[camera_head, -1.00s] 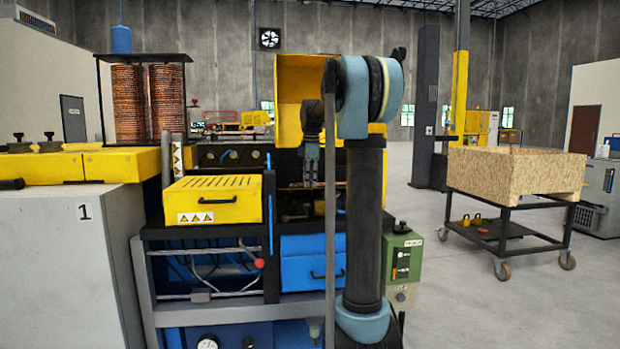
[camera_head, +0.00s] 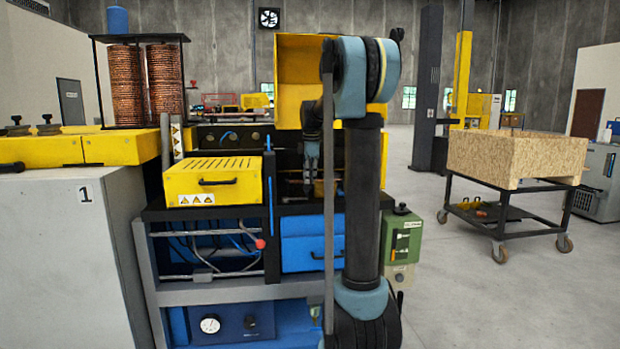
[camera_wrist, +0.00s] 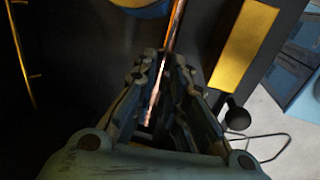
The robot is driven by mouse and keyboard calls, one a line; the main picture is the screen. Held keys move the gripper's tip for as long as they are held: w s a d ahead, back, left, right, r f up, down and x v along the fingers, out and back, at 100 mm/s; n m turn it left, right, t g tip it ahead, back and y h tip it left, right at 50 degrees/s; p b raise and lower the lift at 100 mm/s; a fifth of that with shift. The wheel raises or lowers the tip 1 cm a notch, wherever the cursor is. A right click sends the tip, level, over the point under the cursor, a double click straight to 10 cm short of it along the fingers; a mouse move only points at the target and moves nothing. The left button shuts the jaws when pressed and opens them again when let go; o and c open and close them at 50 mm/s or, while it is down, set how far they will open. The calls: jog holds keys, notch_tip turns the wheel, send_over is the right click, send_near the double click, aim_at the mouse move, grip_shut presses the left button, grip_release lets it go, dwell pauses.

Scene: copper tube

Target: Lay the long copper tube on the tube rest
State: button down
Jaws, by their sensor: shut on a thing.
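The long copper tube (camera_wrist: 174,40) shows in the wrist view as a thin, shiny orange-brown rod. It runs from the top edge down between the fingers of my gripper (camera_wrist: 163,62). My gripper is shut on it, and its lower end shows between the finger pads. In the head view my gripper (camera_head: 309,188) points down inside the open front of the machine, under the raised yellow hood (camera_head: 297,80). The tube is not clearly visible there, and my arm covers part of that space. I cannot make out the tube rest for sure in either view.
A yellow slotted box (camera_head: 213,182) stands on the dark bench left of my gripper. A blue drawer (camera_head: 300,252) is below. A green control box (camera_head: 402,238) is right of my arm. A wooden crate on a cart (camera_head: 515,157) stands farther right, with open floor around it.

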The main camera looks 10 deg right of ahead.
dwell(0.3)
jog(key=c, duration=1.5)
grip_release()
jog(key=shift+c, duration=0.2)
notch_tip(320, 180, up, 12)
jog(key=s, duration=0.1)
jog(key=shift+s+f, duration=0.15)
jog(key=shift+s, duration=0.2)
jog(key=s+f+m, duration=0.4)
jog(key=s+f, duration=0.3)
jog(key=s, duration=0.4)
jog(key=s+f+m, duration=0.4)
jog(key=s+f, duration=0.3)
jog(key=s, duration=0.4)
jog(key=s+f+m, duration=0.5)
jog(key=s+f, duration=0.1)
jog(key=s, duration=0.5)
jog(key=s+f+m, duration=0.4)
jog(key=s+f, duration=0.6)
jog(key=f, duration=0.3)
jog(key=shift+d+f+m, duration=0.25)
jog(key=shift+d+m, duration=0.05)
jog(key=shift+m, duration=0.1)
